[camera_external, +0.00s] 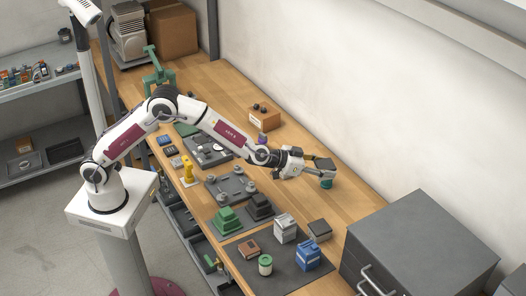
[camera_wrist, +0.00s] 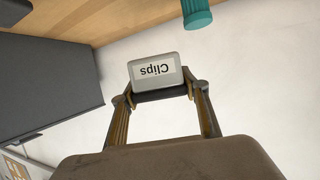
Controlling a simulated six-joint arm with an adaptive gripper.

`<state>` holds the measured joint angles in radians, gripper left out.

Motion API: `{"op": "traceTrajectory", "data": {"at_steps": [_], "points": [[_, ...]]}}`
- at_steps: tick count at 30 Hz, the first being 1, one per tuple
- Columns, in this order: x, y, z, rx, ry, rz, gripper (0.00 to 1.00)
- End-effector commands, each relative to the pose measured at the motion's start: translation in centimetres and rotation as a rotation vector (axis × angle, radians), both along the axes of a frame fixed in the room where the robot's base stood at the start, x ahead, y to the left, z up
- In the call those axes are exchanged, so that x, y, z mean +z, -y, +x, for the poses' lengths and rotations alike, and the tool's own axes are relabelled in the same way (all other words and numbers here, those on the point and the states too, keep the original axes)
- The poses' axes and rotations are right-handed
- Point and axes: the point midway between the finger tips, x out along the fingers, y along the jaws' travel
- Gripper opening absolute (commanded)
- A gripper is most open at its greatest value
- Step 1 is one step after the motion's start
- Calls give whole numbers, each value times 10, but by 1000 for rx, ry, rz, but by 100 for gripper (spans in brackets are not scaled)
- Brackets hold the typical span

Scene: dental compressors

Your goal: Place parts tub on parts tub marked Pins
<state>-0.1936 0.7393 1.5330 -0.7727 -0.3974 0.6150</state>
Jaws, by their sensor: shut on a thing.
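My gripper (camera_wrist: 160,96) is shut on a small light grey parts tub (camera_wrist: 153,64) with a white label reading "Clips", upside down in the wrist view. In the external view my gripper (camera_external: 308,166) is over the back part of the bench, near the wall. A pale grey tub (camera_external: 285,228) and a blue tub (camera_external: 307,256) stand on the dark mat at the front right. Their labels are too small to read, so I cannot tell which tub is marked Pins.
A teal cylinder (camera_external: 326,184) stands on the bench close to the gripper; it also shows in the wrist view (camera_wrist: 196,14). A dark grey box (camera_external: 319,230) and a grey drawer cabinet (camera_external: 420,245) stand to the right. Green and black stepped blocks (camera_external: 227,220) are left of the tubs.

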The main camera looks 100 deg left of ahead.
Motion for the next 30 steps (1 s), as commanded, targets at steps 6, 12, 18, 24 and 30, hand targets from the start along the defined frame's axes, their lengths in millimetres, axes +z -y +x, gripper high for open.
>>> {"op": "traceTrajectory", "data": {"at_steps": [6,12,18,24,30], "points": [[11,75,18,-58,3,0,20],[19,137,27,-99,1,0,20],[24,177,28,-115,2,-1,20],[24,176,23,-83,0,0,20],[23,174,21,-93,1,0,20]]}}
